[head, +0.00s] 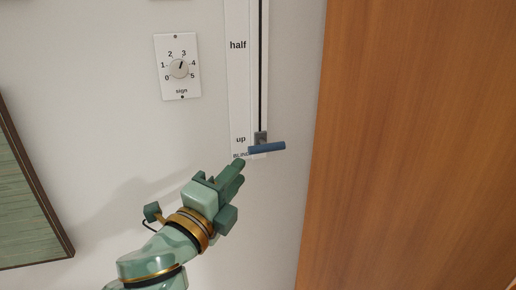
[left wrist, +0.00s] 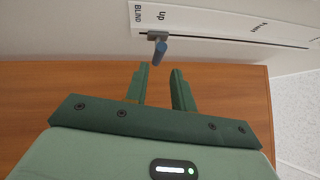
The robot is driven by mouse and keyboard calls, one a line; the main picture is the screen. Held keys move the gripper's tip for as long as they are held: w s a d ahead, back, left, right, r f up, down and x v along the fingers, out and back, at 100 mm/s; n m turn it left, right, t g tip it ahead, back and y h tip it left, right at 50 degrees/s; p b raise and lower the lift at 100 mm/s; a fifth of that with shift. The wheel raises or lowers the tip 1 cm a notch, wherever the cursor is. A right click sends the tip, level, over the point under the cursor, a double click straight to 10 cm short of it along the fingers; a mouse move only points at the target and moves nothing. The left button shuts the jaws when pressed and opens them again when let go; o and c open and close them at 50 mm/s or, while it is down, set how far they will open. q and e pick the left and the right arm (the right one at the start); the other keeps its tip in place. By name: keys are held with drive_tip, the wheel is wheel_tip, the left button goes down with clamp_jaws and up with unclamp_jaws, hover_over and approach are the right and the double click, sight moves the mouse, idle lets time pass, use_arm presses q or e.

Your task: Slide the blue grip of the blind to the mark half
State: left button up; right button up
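The blue grip (head: 266,148) of the blind is a short bar on a grey slider at the bottom of a dark slot, level with the mark "up" (head: 240,139). The mark "half" (head: 238,45) is higher on the same white strip. My left gripper (head: 239,170) is below and left of the grip in the head view, apart from it. In the left wrist view the fingers (left wrist: 160,85) are spread and empty, with the blue grip (left wrist: 160,50) just beyond their tips. My right gripper is not in view.
A dial plate labelled "sign" (head: 177,67) is on the wall left of the strip. A wooden panel (head: 420,150) stands close on the right. A green framed panel (head: 28,205) is at the far left. Bare wall lies between.

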sight(255, 153)
use_arm(q)
drive_tip(key=x, duration=0.9)
drive_tip(key=shift+w+d, duration=0.2)
drive_tip(key=shift+w, duration=0.15)
drive_tip(key=shift+c, duration=0.4)
clamp_jaws()
